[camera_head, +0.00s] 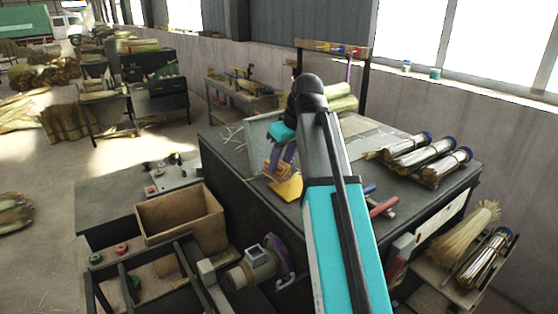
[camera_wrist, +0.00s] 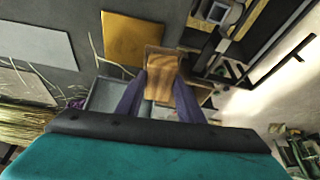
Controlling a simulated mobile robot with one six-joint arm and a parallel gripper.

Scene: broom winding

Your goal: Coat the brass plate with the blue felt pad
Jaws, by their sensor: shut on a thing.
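The brass plate (camera_head: 288,188) lies flat near the front left edge of the dark workbench. In the wrist view the brass plate (camera_wrist: 132,38) is a bare-looking golden square at top centre. My gripper (camera_head: 284,160), with purple-grey fingers, is shut on a tan wooden block (camera_head: 276,172), which I take to be the pad's back. The wrist view shows the block (camera_wrist: 161,77) between the fingertips of my gripper (camera_wrist: 161,86). The block is beside the plate, and whether they touch is unclear. I see no blue felt face; its underside is hidden.
A shallow grey tray (camera_head: 257,142) lies behind the gripper. Blue- and red-handled tools (camera_head: 382,207) lie at the bench's front, and straw bundles (camera_head: 408,153) at its right. An open wooden box (camera_head: 180,217) stands left of the bench.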

